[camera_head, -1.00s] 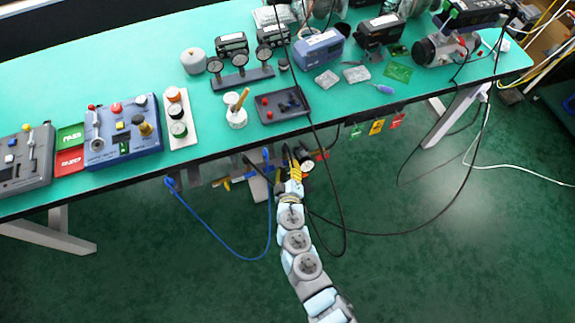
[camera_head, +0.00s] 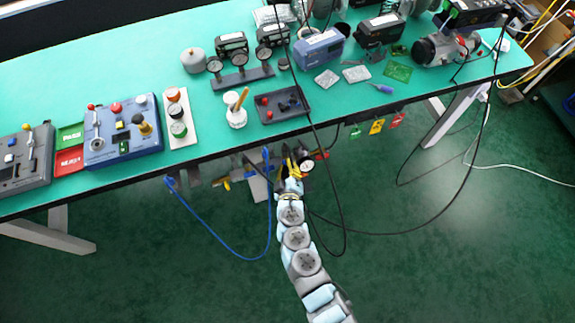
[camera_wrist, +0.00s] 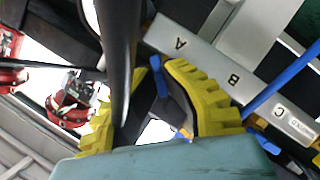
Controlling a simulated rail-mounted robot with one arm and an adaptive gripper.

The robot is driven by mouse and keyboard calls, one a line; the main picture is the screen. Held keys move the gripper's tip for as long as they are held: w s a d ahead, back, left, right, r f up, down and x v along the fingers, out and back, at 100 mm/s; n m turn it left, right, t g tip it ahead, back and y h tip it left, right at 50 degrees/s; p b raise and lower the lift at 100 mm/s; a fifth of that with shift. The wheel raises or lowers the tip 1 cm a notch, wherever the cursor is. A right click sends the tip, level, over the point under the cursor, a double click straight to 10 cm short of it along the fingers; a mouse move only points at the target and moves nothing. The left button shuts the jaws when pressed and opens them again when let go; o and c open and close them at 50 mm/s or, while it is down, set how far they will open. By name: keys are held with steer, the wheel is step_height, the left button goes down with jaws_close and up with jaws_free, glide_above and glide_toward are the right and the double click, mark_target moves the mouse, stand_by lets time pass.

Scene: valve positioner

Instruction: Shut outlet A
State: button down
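A grey manifold bar lettered A, B and C (camera_wrist: 211,62) runs diagonally across the wrist view. A short blue lever (camera_wrist: 161,84) shows below the letter A, between the tips of my gripper. My gripper (camera_wrist: 158,72) has yellow ridged fingers standing apart, one on each side of this lever; I cannot tell whether they touch it. A black hose crosses in front and partly hides the left finger. In the head view my gripper (camera_head: 294,164) is at the table's front edge, and the manifold is mostly hidden under the tabletop.
A black cable (camera_head: 334,200) hangs beside my arm, and a blue hose (camera_head: 215,237) loops to its left. A round gauge (camera_head: 307,166) is close to the right of my gripper. Red fittings (camera_wrist: 72,105) show at left in the wrist view. The green tabletop (camera_head: 330,104) overhangs this area.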

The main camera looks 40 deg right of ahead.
steer(key=shift+f+b, duration=0.15)
steer(key=shift+b, duration=0.15)
steer(key=shift+f+n+t+h+b, duration=0.15)
steer(key=shift+n+h+b, duration=0.45)
steer(key=shift+n+b, duration=1)
steer(key=shift+r+n+t+h+b, duration=0.15)
steer(key=shift+n+h+b, duration=0.55)
steer(key=shift+b, duration=1.75)
steer(key=shift+f+n+t+h+b, duration=0.2)
steer(key=shift+n+h+b, duration=0.3)
steer(key=shift+n+b, duration=1.15)
steer(key=shift+r+m+b, duration=0.1)
steer(key=shift+m+b, duration=0.15)
steer(key=shift+b, duration=0.15)
steer(key=c, duration=1.2)
jaws_free()
steer(key=shift+o, duration=0.2)
steer(key=shift+a+r, duration=0.1)
